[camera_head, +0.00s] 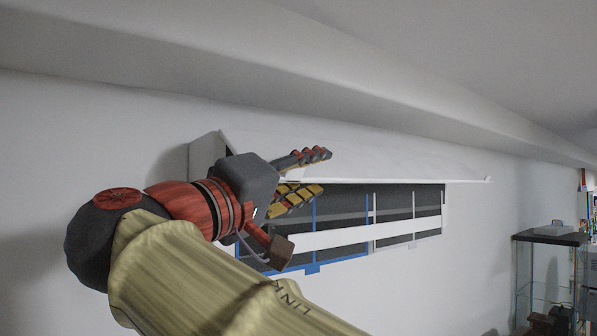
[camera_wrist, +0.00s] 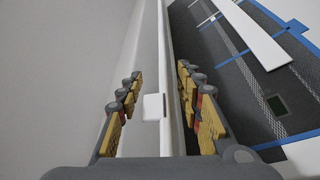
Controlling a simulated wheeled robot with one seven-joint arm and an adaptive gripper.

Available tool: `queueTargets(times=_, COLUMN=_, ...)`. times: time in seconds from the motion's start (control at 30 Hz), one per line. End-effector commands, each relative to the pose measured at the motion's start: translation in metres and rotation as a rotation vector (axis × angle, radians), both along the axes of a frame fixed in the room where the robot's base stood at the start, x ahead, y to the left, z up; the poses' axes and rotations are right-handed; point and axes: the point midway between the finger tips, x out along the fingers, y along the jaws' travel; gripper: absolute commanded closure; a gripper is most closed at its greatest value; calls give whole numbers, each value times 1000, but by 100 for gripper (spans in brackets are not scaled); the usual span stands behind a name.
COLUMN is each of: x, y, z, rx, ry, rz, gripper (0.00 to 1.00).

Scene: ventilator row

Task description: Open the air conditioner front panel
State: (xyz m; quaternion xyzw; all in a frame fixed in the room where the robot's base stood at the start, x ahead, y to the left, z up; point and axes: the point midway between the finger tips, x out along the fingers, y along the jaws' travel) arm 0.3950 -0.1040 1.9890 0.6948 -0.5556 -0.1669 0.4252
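The air conditioner (camera_head: 208,158) is mounted on the wall, and its white front panel (camera_head: 400,166) is swung up and stands out from the body. Dark filters (camera_head: 345,209) with blue and white frames are exposed below it. My gripper (camera_head: 318,172) is at the left part of the panel, its fingers apart, one above the panel's lower edge and one below. In the wrist view my gripper (camera_wrist: 160,75) is open, with the panel's edge (camera_wrist: 169,60) running between the fingers. Contact with the panel cannot be told. My arm hides the unit's lower left.
A glass cabinet (camera_head: 549,240) with a dark top stands at the lower right. A shelf with books (camera_head: 588,205) is at the far right edge. A ceiling ledge (camera_head: 300,80) runs above the unit. The wall right of the unit is bare.

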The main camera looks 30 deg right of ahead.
Motion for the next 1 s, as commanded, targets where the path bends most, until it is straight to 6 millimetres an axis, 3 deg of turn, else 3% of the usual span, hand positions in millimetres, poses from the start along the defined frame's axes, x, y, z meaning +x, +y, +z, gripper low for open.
queueTargets(times=0.6, x=-29, y=87, z=-22, rx=-2, ry=1, rz=6, gripper=64)
queueTargets(times=1.0, x=-37, y=105, z=-27, rx=-1, ry=-1, rz=2, gripper=64)
